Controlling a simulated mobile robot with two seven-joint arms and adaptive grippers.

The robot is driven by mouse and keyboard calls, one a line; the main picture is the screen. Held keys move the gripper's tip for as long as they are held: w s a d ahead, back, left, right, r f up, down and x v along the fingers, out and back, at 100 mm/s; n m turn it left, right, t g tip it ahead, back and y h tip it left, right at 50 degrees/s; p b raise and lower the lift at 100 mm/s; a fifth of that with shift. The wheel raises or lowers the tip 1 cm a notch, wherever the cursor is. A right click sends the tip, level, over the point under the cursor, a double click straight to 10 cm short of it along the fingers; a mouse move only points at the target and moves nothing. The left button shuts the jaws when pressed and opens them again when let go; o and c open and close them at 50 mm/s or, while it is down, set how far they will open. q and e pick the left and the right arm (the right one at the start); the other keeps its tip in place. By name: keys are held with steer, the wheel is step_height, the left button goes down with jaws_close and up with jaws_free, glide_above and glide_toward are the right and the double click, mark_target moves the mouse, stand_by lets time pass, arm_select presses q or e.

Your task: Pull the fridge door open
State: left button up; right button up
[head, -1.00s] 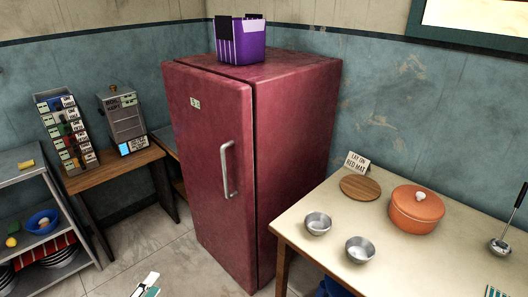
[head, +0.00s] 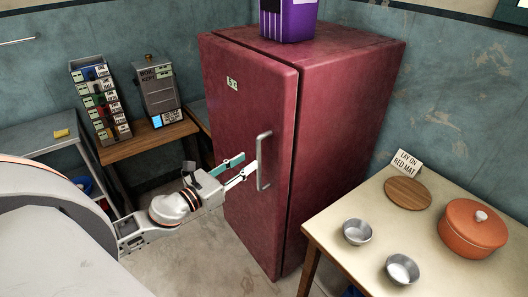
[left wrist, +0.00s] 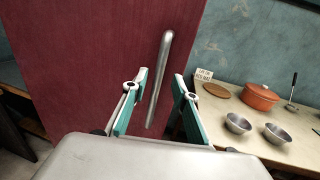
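The dark red fridge (head: 340,120) stands upright at the back wall. Its door (head: 235,115) is shut against the body, with a dark seam along the right edge. A long grey vertical handle (head: 264,162) is on the door's right side. My left gripper (head: 249,164) is open and empty, with its fingertips close to the handle. In the left wrist view, the handle (left wrist: 165,50) lies between the two spread fingers (left wrist: 160,77), slightly ahead of them. I cannot tell whether a finger touches it. My right gripper is not in view.
A cream table (head: 330,215) with metal bowls (head: 357,232), an orange pot (head: 472,228) and a wooden board (head: 408,193) stands right of the fridge. A purple container (head: 288,20) sits on top. A wooden side table (head: 150,139) stands left. Floor before the door is clear.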

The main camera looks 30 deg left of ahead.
mark_target(259, 154)
arm_select(q)
steer(key=shift+w+d+p, duration=0.2)
steer(key=shift+w, duration=0.85)
steer(key=shift+w+d+p, duration=0.2)
steer(key=shift+w, duration=0.9)
steer(key=shift+w+d+p, duration=0.2)
steer(key=shift+w, duration=0.85)
steer(key=shift+c, duration=0.3)
jaws_close()
